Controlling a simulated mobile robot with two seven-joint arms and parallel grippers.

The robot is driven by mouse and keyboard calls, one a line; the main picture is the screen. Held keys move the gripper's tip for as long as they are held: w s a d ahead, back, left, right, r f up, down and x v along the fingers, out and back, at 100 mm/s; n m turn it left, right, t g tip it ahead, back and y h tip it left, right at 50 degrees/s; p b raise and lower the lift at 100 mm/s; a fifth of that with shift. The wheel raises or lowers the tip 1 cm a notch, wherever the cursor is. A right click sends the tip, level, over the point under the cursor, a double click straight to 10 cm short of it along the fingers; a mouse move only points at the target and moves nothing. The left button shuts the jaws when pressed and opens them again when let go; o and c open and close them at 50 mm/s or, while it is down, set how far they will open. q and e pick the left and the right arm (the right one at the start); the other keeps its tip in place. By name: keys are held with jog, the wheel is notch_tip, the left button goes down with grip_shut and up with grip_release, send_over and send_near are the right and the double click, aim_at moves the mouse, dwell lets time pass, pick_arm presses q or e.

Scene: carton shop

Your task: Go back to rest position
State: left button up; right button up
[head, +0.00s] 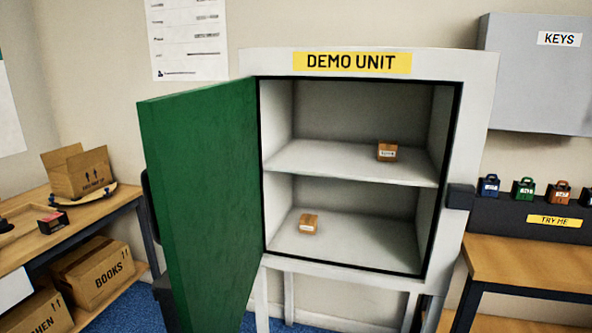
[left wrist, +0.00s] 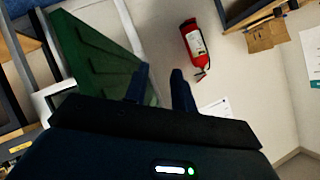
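My left gripper (left wrist: 160,88) shows in the left wrist view with its two dark fingers apart and nothing visible between them. The green door (left wrist: 92,48) of the demo unit is behind and to the left of the fingers in that view; I cannot tell whether they touch it. Neither gripper shows in the head view. There the green door (head: 200,200) stands wide open on the left of the white demo unit (head: 473,150). One small carton (head: 387,152) sits on the upper shelf and another small carton (head: 308,223) sits on the lower floor of the unit.
A wooden bench (head: 108,208) with an open box (head: 80,172) stands at the left, with a books carton (head: 95,272) below. At the right are a wooden table (head: 530,262), several coloured padlocks and a grey keys cabinet (head: 540,80). A fire extinguisher (left wrist: 194,45) hangs on the wall.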

pick_arm(q)
jog(key=s+d+f+n+g+h, duration=0.1)
jog(key=s+d+f+n+g, duration=0.2)
jog(key=s, duration=0.7)
jog(key=s+d+f+n+g, duration=0.1)
jog(key=s+d+f+g, duration=0.3)
jog(key=s, duration=0.6)
jog(key=w+d+f+t+h+p, duration=0.2)
jog(key=w+d+f+t+h, duration=0.1)
jog(key=w+d+t, duration=0.2)
jog(key=shift+w+m, duration=0.3)
jog(key=shift+w, duration=0.2)
